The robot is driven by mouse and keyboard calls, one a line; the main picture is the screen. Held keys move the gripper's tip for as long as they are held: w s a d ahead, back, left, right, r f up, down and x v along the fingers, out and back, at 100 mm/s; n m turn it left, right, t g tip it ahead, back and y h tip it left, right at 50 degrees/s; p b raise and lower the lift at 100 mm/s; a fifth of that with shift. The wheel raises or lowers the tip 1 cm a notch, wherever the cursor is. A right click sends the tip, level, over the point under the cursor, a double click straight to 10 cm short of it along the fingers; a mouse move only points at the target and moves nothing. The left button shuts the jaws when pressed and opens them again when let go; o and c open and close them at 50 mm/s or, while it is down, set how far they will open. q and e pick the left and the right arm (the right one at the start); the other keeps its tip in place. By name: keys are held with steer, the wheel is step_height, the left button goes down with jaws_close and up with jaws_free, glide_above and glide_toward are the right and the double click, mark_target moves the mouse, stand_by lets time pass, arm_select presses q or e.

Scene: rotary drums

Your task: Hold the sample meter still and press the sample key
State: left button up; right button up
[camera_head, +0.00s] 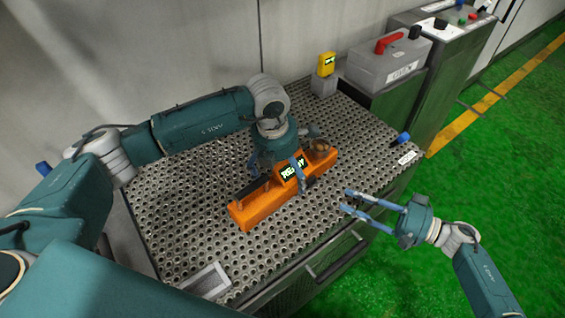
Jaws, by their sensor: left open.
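The orange sample meter (262,207) lies on the perforated metal table top, running from lower left to upper right. It has a dark handle, a lit display (292,169) and a round brown part (320,148) at its far right end. My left gripper (278,175) is open above the meter's middle, one finger near the display and one on the far left side. I cannot tell if they touch it. My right gripper (347,200) is to the right of the meter, apart from it, its two fingers spread and empty. The sample key is too small to make out.
A yellow device (326,64) stands on a grey block at the back. A grey box with a red handle (386,66) is at back right. A blue knob (403,138) sits at the table's right edge. A pale framed plate (207,281) lies at the front.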

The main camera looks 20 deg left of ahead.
arm_select(q)
steer(key=shift+f, duration=0.65)
steer(key=c, duration=1.7)
arm_select(e)
steer(key=shift+f, duration=0.1)
arm_select(q)
steer(key=shift+d+f, duration=0.1)
steer(key=shift+f, duration=0.05)
arm_select(e)
jaws_close()
